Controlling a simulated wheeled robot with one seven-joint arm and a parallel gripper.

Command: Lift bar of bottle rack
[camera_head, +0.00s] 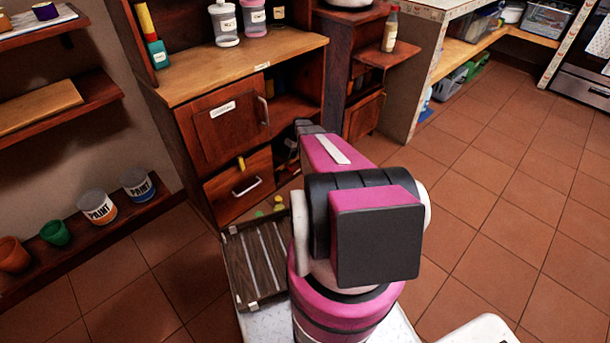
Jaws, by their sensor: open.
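I cannot make out for certain a bottle rack or its lift bar. A slatted wooden rack-like tray (240,272) with pale bars across it lies low, left of my arm. Whether it is the bottle rack is unclear. My pink arm reaches up and away toward the wooden cabinet (175,140). Its far end is by the cabinet's right side, and my gripper's fingers are hidden behind the arm. I see nothing held.
The cabinet has a door (225,125) and a drawer (235,190) with handles. A bottle (390,30) stands on a side shelf (388,54). Paint cans (97,206) and pots stand on a low left shelf (90,245). The tiled floor (510,210) at right is clear.

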